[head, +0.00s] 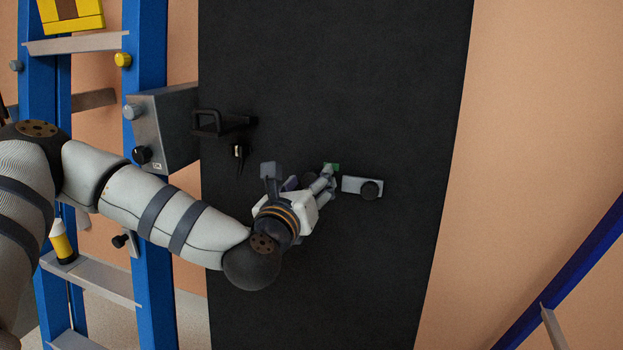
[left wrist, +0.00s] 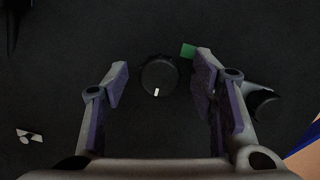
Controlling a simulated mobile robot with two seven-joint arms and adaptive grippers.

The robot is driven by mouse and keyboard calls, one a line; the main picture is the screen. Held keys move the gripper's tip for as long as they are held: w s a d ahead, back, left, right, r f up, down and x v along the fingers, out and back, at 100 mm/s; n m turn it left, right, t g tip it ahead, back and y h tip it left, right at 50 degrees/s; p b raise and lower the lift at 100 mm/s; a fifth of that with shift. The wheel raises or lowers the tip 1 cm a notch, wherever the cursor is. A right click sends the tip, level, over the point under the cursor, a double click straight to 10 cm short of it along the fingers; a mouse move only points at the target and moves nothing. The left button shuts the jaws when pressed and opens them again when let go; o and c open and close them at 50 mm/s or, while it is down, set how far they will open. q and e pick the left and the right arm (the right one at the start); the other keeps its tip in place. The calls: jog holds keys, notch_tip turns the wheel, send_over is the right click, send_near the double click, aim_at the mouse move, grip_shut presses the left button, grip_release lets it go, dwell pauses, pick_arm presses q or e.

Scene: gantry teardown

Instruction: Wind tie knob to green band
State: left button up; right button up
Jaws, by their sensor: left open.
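The tie knob (left wrist: 160,75) is a round black dial with a white pointer mark, set against a dark panel. In the left wrist view its mark points down, toward my palm. The green band (left wrist: 188,50) is a small patch at the knob's upper right, partly behind a fingertip; it also shows in the head view (head: 334,167). My left gripper (left wrist: 162,72) is open, with one finger on each side of the knob and visible gaps between. In the head view my left gripper (head: 322,180) covers the knob. My right gripper is in neither view.
A grey plate with a black knob (head: 370,189) sits just right of my left gripper. A black handle (head: 220,123) and a small latch-like piece (head: 238,152) are up left. A grey box (head: 165,125) is on the blue ladder (head: 150,60). The lower panel is clear.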

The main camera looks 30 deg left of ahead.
pick_arm(q)
jog(key=shift+s, duration=0.1)
jog(key=shift+c, duration=1.3)
jog(key=c, duration=0.9)
jog(key=shift+r, duration=0.1)
